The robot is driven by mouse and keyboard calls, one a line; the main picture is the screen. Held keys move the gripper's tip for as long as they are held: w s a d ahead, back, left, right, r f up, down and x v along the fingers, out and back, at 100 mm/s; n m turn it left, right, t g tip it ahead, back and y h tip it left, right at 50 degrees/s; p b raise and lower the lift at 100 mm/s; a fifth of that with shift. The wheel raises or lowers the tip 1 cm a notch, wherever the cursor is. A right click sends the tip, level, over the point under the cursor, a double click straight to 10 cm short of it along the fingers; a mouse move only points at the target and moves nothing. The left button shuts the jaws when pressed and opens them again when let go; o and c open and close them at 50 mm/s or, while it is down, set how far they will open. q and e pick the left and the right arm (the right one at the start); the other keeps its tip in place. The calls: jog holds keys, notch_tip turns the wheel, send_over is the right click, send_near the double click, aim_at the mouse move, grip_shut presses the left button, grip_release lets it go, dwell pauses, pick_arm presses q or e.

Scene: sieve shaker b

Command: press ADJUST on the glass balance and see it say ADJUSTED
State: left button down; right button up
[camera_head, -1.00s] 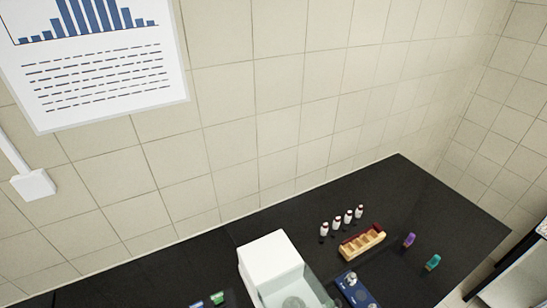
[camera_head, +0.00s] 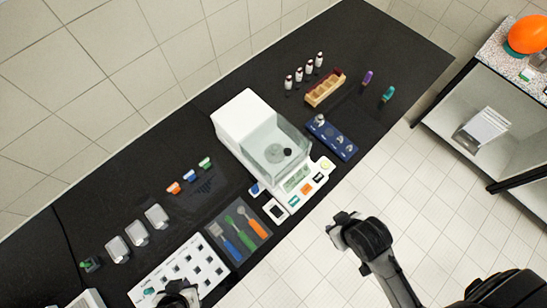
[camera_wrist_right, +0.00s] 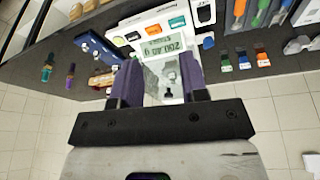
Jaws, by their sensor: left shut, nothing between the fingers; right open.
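The glass balance (camera_head: 248,118) stands near the table's front edge in the head view, a white body with a glass chamber (camera_head: 275,143). A small dark object (camera_head: 288,152) shows in the chamber. Its front panel has a lit display (camera_head: 297,178) and several coloured keys, such as an orange one (camera_head: 306,188); their labels are too small to read. In the right wrist view the display (camera_wrist_right: 163,48) is upside down with digits on it. My right gripper (camera_head: 342,230) is open and empty, apart from the panel, beyond the table edge. My left gripper (camera_head: 178,292) is shut over the lower-left table.
A tool tray (camera_head: 238,232) and a white grid board (camera_head: 180,270) lie left of the balance. A blue weight case (camera_head: 332,138), a wooden rack (camera_head: 325,89) and small bottles (camera_head: 305,71) stand on its far side. Open floor (camera_head: 420,200) lies in front of the table.

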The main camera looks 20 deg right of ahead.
jog(key=shift+a, duration=0.15)
jog(key=shift+c, duration=0.2)
jog(key=c, duration=0.5)
grip_shut()
dwell(1.0)
